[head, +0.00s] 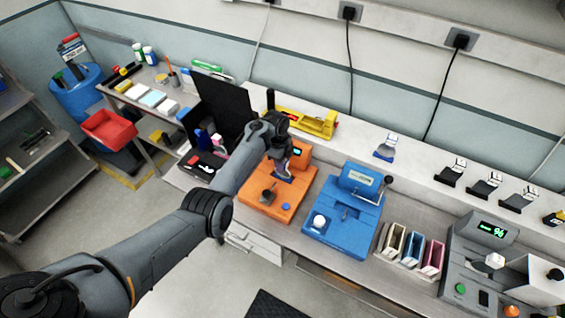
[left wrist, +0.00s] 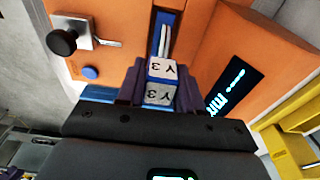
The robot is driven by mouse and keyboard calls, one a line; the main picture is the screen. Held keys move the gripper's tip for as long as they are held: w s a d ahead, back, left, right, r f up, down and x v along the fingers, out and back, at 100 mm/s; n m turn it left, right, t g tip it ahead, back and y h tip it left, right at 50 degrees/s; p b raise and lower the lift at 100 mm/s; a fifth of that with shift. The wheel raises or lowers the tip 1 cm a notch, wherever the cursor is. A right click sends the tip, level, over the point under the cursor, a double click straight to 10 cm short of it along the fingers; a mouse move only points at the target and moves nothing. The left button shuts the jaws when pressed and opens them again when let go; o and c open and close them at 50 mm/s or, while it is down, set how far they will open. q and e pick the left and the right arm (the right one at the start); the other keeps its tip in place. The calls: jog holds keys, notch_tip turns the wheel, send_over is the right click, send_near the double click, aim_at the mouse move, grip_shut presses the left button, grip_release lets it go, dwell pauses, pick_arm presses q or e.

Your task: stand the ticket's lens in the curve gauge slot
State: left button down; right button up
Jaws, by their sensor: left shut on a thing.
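My left gripper (head: 286,170) is over the orange gauge (head: 252,188), by its blue slot strip. The left gripper's dark fingers also show in the left wrist view (left wrist: 160,92). They are shut on a lens piece whose white tag (left wrist: 161,69) reads "Y 3" on two faces. The tag lines up with the blue slot strip (left wrist: 163,20) of the gauge. The fingers hide the lens's lower part, so I cannot tell whether it touches the slot. The gauge has a black knob, a blue button and a lit display (left wrist: 226,92). My right gripper is not in view.
A blue device (head: 340,225) with a lever stands right of the gauge. Coloured cases (head: 410,245) and a grey device with a green readout (head: 478,232) are further right. A yellow device (head: 310,122) is behind the gauge. Several tagged holders (head: 485,187) stand on the back ledge.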

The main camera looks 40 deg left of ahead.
pick_arm(q)
jog(key=shift+f, duration=0.2)
jog(key=c, duration=0.7)
grip_release()
jog(key=shift+c, duration=0.2)
jog(key=shift+r, duration=0.15)
